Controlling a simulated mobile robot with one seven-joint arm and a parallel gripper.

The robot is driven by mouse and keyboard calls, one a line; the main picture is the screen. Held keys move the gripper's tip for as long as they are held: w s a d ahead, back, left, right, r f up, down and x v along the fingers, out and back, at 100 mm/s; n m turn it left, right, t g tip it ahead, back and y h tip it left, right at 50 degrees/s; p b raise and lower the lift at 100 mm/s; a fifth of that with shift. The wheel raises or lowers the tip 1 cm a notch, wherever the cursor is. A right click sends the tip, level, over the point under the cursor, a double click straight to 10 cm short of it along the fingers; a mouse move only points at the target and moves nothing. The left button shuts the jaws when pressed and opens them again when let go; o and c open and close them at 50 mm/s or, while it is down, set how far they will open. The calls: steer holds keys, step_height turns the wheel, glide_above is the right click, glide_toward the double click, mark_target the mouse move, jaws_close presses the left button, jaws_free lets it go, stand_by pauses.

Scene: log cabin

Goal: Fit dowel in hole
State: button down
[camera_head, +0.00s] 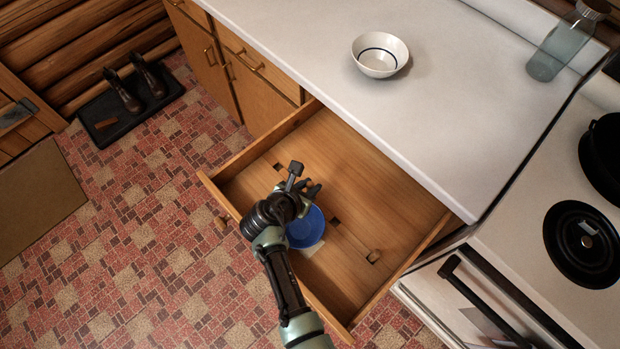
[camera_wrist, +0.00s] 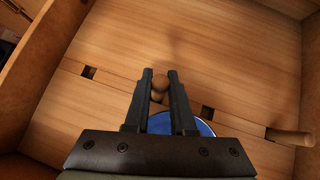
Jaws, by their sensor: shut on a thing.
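My gripper (camera_wrist: 160,78) is shut on a light wooden dowel (camera_wrist: 160,84), whose rounded end shows between the fingertips. In the head view my gripper (camera_head: 309,188) is over the open wooden drawer (camera_head: 392,187), and the held dowel is hidden there. One dark square hole (camera_wrist: 88,72) is left of the fingers in the wrist view; another hole (camera_wrist: 207,112) is just right of them. Both look empty. A second dowel (camera_wrist: 291,137) is at the right, at a third dark spot; it also shows in the head view (camera_head: 375,255). The held dowel's lower end is unclear.
The drawer walls surround the area. A white bowl (camera_head: 380,55) stands on the counter (camera_head: 440,110); a stove (camera_head: 520,245) is at right.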

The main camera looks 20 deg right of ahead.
steer(key=shift+f+b, duration=0.7)
steer(key=shift+f, duration=0.4)
steer(key=c, duration=0.7)
jaws_free()
steer(key=shift+a+r, duration=0.1)
steer(key=p+v, duration=0.1)
steer(key=v, duration=1.2)
steer(key=shift+p, duration=0.4)
